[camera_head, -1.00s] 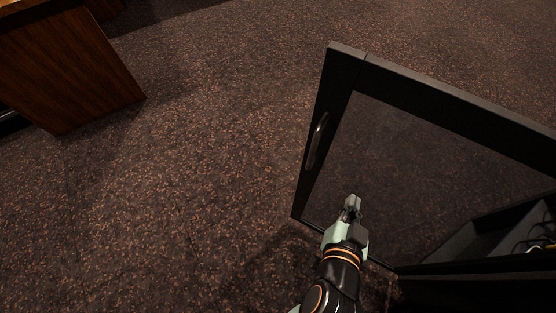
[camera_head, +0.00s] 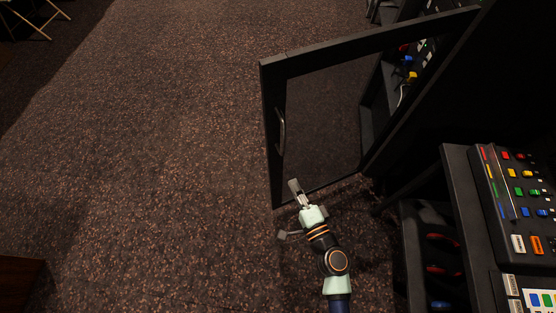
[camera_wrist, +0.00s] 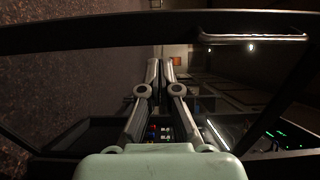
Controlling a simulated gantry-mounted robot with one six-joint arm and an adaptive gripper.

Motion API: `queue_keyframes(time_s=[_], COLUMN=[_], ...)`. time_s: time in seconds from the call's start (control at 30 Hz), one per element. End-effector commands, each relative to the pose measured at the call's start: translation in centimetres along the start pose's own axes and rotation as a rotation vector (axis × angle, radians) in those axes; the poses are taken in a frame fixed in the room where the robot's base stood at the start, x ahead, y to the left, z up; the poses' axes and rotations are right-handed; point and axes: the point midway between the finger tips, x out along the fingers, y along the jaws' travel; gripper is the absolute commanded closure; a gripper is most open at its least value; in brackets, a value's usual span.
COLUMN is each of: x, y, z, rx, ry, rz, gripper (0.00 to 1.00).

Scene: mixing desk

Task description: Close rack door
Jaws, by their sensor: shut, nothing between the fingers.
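The rack door (camera_head: 272,135) is a black frame around a dark see-through pane. It stands open, swung out from the rack (camera_head: 374,118). A silver curved handle (camera_head: 281,131) sits on the door's left upright. My gripper (camera_head: 292,184) is shut and empty near the door's lower left corner, below the handle. I cannot tell whether it touches the door. In the wrist view the fingers (camera_wrist: 160,72) lie close together before the pane. The black door frame (camera_wrist: 120,30) crosses the top there, with the handle (camera_wrist: 252,38) at upper right.
A mixing desk (camera_head: 515,190) with coloured controls stands at the right, close to my arm. Coloured plugs and cables (camera_head: 408,78) show inside the rack. Open speckled carpet (camera_head: 150,150) lies left of the door. A wooden piece (camera_head: 20,283) is at lower left.

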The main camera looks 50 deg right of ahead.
Motion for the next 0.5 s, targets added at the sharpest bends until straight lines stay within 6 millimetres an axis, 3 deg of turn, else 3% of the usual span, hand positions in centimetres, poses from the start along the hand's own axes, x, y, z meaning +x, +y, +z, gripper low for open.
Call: queue_keyframes(time_s=[0.3,0.5], x=[6.9,9.2], y=[-0.1,-0.1], z=[0.1,0.1], rx=[-0.001,0.000], ry=[-0.003,-0.002], rz=[-0.003,-0.002], gripper=[1.00,1.00])
